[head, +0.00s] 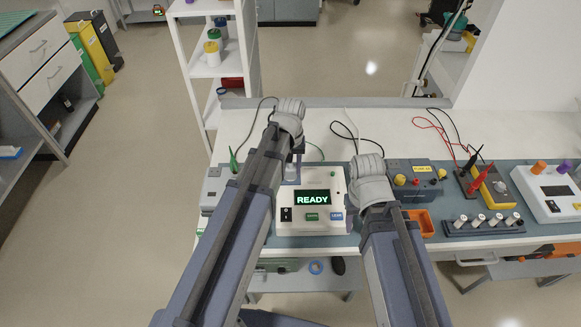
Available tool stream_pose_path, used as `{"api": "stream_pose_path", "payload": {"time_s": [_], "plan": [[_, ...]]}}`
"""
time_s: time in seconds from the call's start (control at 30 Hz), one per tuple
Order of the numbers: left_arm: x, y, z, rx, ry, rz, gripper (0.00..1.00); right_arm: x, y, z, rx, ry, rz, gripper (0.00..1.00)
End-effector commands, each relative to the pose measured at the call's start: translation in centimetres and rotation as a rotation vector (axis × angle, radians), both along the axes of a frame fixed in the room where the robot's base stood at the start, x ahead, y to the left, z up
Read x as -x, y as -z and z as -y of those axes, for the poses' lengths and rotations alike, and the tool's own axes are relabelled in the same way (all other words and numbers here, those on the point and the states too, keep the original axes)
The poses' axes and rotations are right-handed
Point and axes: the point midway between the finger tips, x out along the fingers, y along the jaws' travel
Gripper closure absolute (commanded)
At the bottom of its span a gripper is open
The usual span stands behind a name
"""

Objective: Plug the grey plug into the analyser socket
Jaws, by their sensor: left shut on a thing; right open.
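The analyser (322,218) is a white box on the bench with a lit screen reading READY and small buttons below it. My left gripper (291,176) points down at the analyser's back left corner. It is shut on a small grey piece, which looks like the grey plug (292,158); the arm hides much of it. The analyser socket is hidden, so I cannot tell whether the plug is in it. My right gripper (354,208) is open at the analyser's right edge, mostly hidden behind its wrist.
A grey cable (245,135) and a black cable (343,126) lie on the white bench (400,127). To the right are a grey-blue box (418,172), an orange tray (424,222), a yellow meter (492,189) and a rack of vials (484,223). A grey device (214,186) stands left.

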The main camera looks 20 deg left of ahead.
Motion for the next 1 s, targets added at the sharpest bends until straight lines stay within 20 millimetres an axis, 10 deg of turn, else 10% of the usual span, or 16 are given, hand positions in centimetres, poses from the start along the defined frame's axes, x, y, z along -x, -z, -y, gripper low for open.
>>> {"api": "stream_pose_path", "payload": {"time_s": [0.23,0.27,0.53,1.0], "plan": [[0.02,0.01,0.01,0.0,0.0,0.0,1.0,0.0,0.01,0.0,0.0,0.0,0.0,0.5],[0.02,0.01,0.01,0.0,0.0,0.0,0.54,0.0,0.01,0.0,0.0,0.0,0.0,0.5],[0.02,0.0,0.01,0.0,0.0,0.0,0.23,0.0,0.0,0.0,0.0,0.0,0.0,0.5],[0.01,-0.78,0.0,0.0,0.0,0.0,0.21,0.0,-0.78,-0.01,0.0,0.0,0.0,0.5]]}}
